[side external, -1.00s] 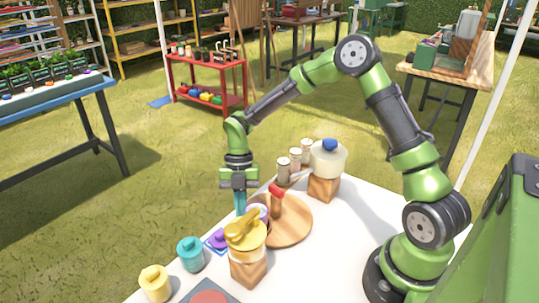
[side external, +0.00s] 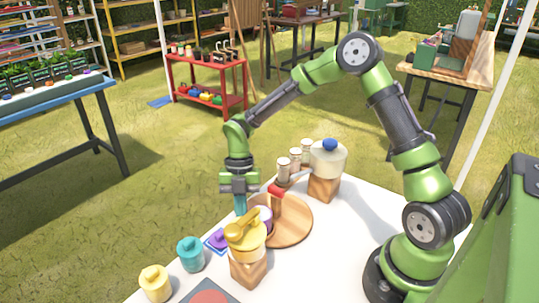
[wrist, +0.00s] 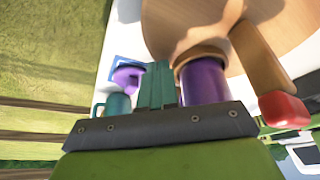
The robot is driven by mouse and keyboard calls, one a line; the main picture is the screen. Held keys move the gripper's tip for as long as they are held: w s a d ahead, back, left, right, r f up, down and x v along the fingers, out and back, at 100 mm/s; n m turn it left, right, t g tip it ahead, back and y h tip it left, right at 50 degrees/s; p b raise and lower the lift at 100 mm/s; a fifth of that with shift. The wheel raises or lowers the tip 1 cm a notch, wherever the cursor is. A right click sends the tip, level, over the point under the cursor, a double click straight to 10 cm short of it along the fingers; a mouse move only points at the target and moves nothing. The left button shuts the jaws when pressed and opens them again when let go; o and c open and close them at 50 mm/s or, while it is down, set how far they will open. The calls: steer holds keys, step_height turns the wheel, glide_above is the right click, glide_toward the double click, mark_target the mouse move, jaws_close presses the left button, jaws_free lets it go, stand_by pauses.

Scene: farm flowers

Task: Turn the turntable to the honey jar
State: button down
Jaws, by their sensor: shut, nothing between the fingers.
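The turntable is a round wooden disc (side external: 297,232) on the white table; part of it shows in the wrist view (wrist: 185,20). A wooden handle with a red end (side external: 276,191) stands out from it and also shows in the wrist view (wrist: 283,110). I cannot tell which jar is the honey jar.
A yellow-topped pot on a wooden block (side external: 248,268) stands in front of the turntable. A teal pot (side external: 190,255) and a yellow pot (side external: 155,284) are at front left. A blue-knobbed white container (side external: 328,160) and several shakers (side external: 295,160) stand behind.

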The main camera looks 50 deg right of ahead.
steer(key=w+r, duration=0.4)
steer(key=r, duration=0.5)
steer(key=s+d+r+m+t, duration=0.1)
steer(key=s+r+m+t, duration=0.2)
steer(key=s+m, duration=0.3)
steer(key=s+d+r+m+t+h, duration=0.1)
steer(key=s+r+m+t, duration=0.2)
steer(key=m, duration=1)
steer(key=s+d+r+m+t, duration=0.1)
steer(key=s+r+m+t, duration=0.3)
steer(key=s+r+m, duration=0.3)
steer(key=s+m, duration=0.3)
steer(key=shift+s+d+m, duration=0.2)
steer(key=shift+s+m, duration=0.1)
